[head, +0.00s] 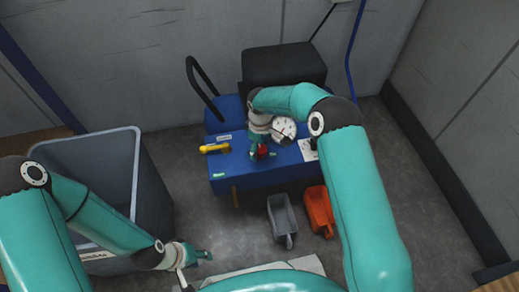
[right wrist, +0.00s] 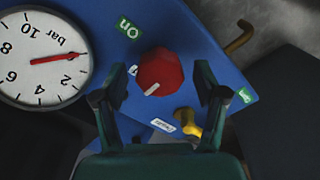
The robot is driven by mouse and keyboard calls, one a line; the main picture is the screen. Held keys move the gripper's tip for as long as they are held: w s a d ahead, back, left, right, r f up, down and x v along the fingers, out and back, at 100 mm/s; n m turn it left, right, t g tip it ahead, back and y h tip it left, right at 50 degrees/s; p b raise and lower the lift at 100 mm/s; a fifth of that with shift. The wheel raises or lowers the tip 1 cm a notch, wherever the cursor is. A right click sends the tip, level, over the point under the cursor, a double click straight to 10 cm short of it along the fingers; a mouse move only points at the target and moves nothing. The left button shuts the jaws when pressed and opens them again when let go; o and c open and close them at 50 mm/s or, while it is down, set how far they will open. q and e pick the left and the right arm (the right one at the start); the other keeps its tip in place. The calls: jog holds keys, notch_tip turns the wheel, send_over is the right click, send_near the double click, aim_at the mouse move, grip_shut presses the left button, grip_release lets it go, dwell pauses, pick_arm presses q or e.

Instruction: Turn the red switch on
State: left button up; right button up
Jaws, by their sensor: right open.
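The red switch (right wrist: 160,72) is a faceted red knob with a white mark on its face, on a blue box (head: 262,175). In the right wrist view the mark points down and slightly left. A green "on" label (right wrist: 128,28) is above and left of the knob; another green label (right wrist: 246,94) is to its right. My right gripper (right wrist: 160,84) is open, one finger on each side of the knob, with gaps showing. In the head view it hangs over the switch (head: 263,151), partly hiding it. My left gripper (head: 198,258) is low beside the grey bin.
A pressure gauge (head: 284,130) stands beside the switch. A yellow handle (head: 214,148) is on the box's left. A large grey bin (head: 136,165) stands at left. Grey (head: 281,216) and orange (head: 319,208) scoop-like containers are on the floor in front.

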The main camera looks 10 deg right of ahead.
jog(key=c, duration=1)
jog(key=shift+a, duration=0.2)
jog(key=shift+c, duration=0.7)
jog(key=shift+d, duration=0.1)
